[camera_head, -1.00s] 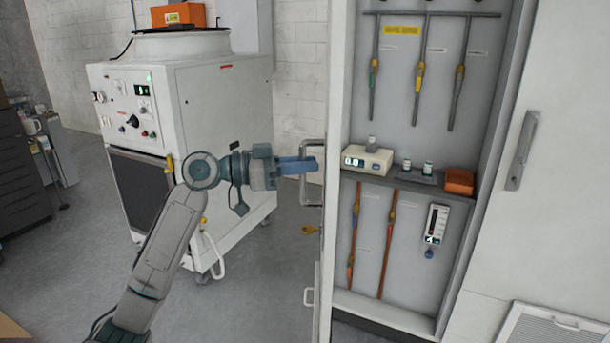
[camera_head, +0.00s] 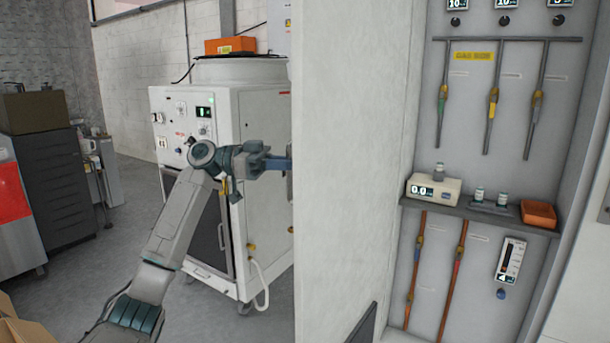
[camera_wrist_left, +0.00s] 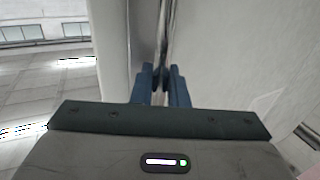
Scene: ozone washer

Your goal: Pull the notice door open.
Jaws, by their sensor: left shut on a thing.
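The door (camera_head: 350,150) is a tall pale panel standing open in the head view, its broad face turned toward me. The lit cabinet interior (camera_head: 510,90) shows to its right. My left gripper (camera_head: 284,163) is at the door's left edge, and its fingertips are partly hidden there. In the left wrist view, the blue fingers (camera_wrist_left: 163,78) are shut around a thin upright metal handle (camera_wrist_left: 163,35) beside the pale door surface (camera_wrist_left: 235,60). The handle is hidden in the head view. My right gripper is not in view.
A white machine (camera_head: 255,150) with an orange box (camera_head: 230,45) on top stands behind my left arm. A dark drawer cabinet (camera_head: 50,170) stands at the left. Inside the open cabinet, a shelf (camera_head: 470,212) holds a small meter (camera_head: 433,188). Grey floor (camera_head: 110,265) is clear between.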

